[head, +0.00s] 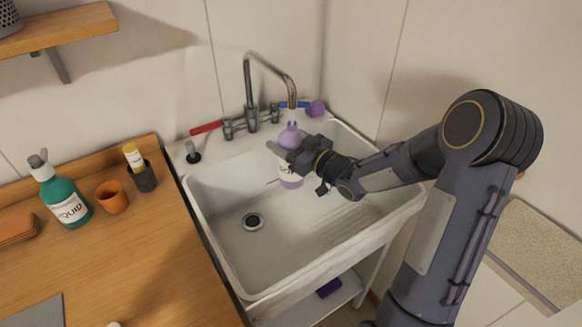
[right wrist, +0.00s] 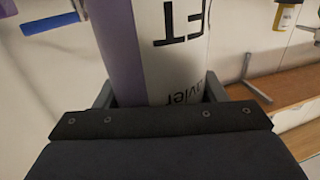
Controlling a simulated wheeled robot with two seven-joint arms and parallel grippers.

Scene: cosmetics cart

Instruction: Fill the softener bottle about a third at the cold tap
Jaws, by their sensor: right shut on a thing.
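The softener bottle (head: 291,178) is light purple with a white label and stands upright over the basin, its open neck under the spout. My right gripper (head: 293,155) is shut on its body; the right wrist view shows the bottle (right wrist: 158,45) between the fingers. The chrome tap (head: 268,66) arches over the bottle. Its cold tap lever (head: 293,104) is blue and shows behind the spout; the wrist view shows it too (right wrist: 50,22). I cannot tell clearly whether water runs into the neck. The level inside is hidden. My left gripper is not in view.
A purple cap (head: 316,108) lies on the sink's back ledge, right of the blue lever. The red lever (head: 207,127) is at the left. The white sink (head: 225,235) is otherwise empty. A green bottle (head: 63,197) and orange cup (head: 112,197) stand on the wooden counter.

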